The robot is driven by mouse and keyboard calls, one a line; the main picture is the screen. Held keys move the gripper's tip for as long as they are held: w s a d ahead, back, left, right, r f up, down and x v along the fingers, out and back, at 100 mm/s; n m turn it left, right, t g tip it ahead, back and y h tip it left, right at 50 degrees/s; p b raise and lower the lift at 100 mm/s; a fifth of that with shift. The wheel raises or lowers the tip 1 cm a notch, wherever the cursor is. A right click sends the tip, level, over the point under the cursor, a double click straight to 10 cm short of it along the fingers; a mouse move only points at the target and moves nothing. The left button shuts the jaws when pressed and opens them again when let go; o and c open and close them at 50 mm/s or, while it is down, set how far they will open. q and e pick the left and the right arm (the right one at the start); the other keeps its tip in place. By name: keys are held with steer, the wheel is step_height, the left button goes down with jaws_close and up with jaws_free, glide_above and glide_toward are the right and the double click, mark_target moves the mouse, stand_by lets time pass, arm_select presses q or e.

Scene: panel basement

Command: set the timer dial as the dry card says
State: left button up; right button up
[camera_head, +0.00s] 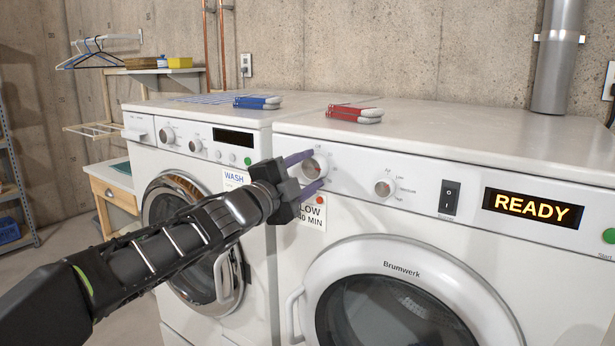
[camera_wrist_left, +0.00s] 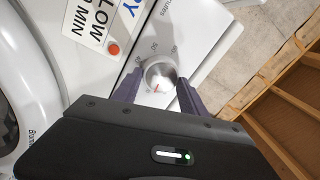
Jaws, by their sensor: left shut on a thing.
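The timer dial (camera_head: 314,167) is a round silver knob at the left end of the dryer's (camera_head: 450,222) panel. My left gripper (camera_head: 308,172) has its purple fingers on either side of the knob and is shut on it. In the left wrist view the dial (camera_wrist_left: 160,77) shows a red mark and sits between the fingertips. The dry card (camera_head: 312,211), below the dial, is partly hidden by my gripper; "LOW" and "30 MIN" can be partly read. The card also shows in the left wrist view (camera_wrist_left: 92,22). The dryer display (camera_head: 532,208) reads "READY". My right gripper is out of view.
A second knob (camera_head: 385,188), a black rocker switch (camera_head: 449,198) and a green button (camera_head: 608,236) are farther right on the panel. The washer (camera_head: 205,215) stands at left. Red (camera_head: 355,113) and blue (camera_head: 257,102) clipped items lie on top.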

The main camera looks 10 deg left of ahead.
arm_select(q)
steer(key=m, duration=0.5)
steer(key=shift+f+h+b, duration=0.1)
steer(key=shift+h+b, duration=0.2)
steer(key=shift+b, duration=0.05)
steer(key=m, duration=0.5)
steer(key=shift+a+f+g+h, duration=0.1)
steer(key=shift+g+h, duration=0.2)
steer(key=shift+g, duration=0.1)
steer(key=m+b, duration=0.1)
steer(key=m, duration=0.4)
steer(key=shift+w+a+m, duration=0.1)
steer(key=shift+m, duration=0.2)
steer(key=m, duration=0.4)
steer(key=shift+m+g, duration=0.3)
steer(key=shift+g, duration=0.1)
steer(key=o, duration=1.4)
steer(key=shift+c, duration=0.2)
steer(key=shift+a, duration=0.1)
